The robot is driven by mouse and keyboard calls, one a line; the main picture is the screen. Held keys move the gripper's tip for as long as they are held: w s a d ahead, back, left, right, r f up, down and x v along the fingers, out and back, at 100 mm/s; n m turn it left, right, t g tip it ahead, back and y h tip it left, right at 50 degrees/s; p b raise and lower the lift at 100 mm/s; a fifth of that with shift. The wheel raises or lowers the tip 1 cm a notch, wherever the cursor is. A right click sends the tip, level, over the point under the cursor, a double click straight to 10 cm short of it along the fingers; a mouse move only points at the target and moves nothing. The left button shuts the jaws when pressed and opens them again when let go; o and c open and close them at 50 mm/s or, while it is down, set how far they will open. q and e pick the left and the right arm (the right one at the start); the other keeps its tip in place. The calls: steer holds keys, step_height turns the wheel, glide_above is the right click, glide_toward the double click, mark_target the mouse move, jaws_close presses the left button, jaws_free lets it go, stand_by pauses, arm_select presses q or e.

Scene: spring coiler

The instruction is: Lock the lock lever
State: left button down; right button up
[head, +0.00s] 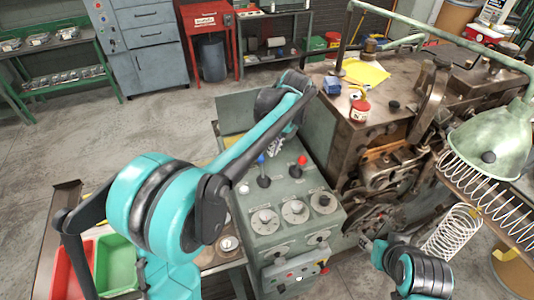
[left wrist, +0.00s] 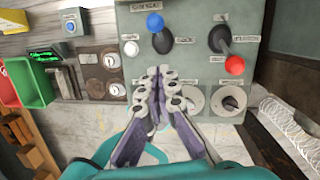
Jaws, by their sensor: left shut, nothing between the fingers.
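A grey control panel (head: 250,190) carries two levers, one with a blue knob (head: 261,159) and one with a red knob (head: 302,160). The left wrist view shows the blue knob (left wrist: 154,22) and the red knob (left wrist: 235,65) too. Their labels are too small to read surely, so I cannot tell which is the lock lever. My left gripper (left wrist: 164,84) is shut and empty above the panel, below the blue-knobbed lever in that view and apart from it. In the head view its fingers (head: 277,147) show small beneath my forearm. My right gripper (head: 370,244) is small at the lower right, its jaws unclear.
Round dials (head: 295,211) sit on the panel nearer me than the levers. The coiling machine (head: 385,150) stands right of the panel, with a green lamp (head: 490,145) and springs (head: 452,232) beside it. Red and green bins (head: 118,262) lie at the lower left.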

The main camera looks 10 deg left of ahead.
arm_select(q)
steer(key=v, duration=0.4)
steer(key=shift+w+d+r, duration=0.1)
steer(key=shift+d+r, duration=0.25)
steer(key=shift+a, duration=0.1)
